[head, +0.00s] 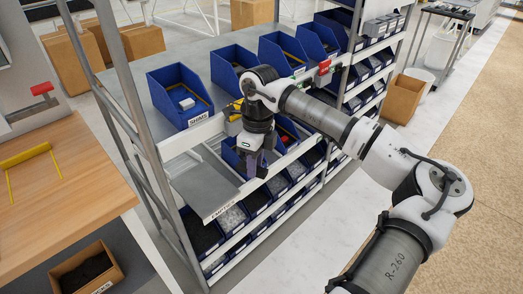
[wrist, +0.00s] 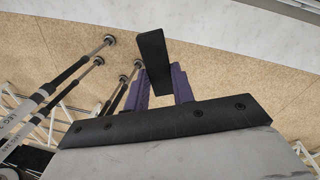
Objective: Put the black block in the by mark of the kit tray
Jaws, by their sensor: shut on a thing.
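My gripper (head: 254,166) hangs in front of the blue-bin rack in the head view, pointing down. In the wrist view its purple fingers (wrist: 161,88) are shut on a black block (wrist: 153,55), a long flat piece that sticks out past the fingertips. The block is hard to make out in the head view. I cannot pick out a kit tray or its mark in either view.
A grey shelf (head: 200,187) with a label on its front edge lies left of my gripper. Blue bins (head: 181,92) stand on the upper shelf, with more below. A rack post (head: 125,85) rises at left. A wooden table (head: 70,190) is further left.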

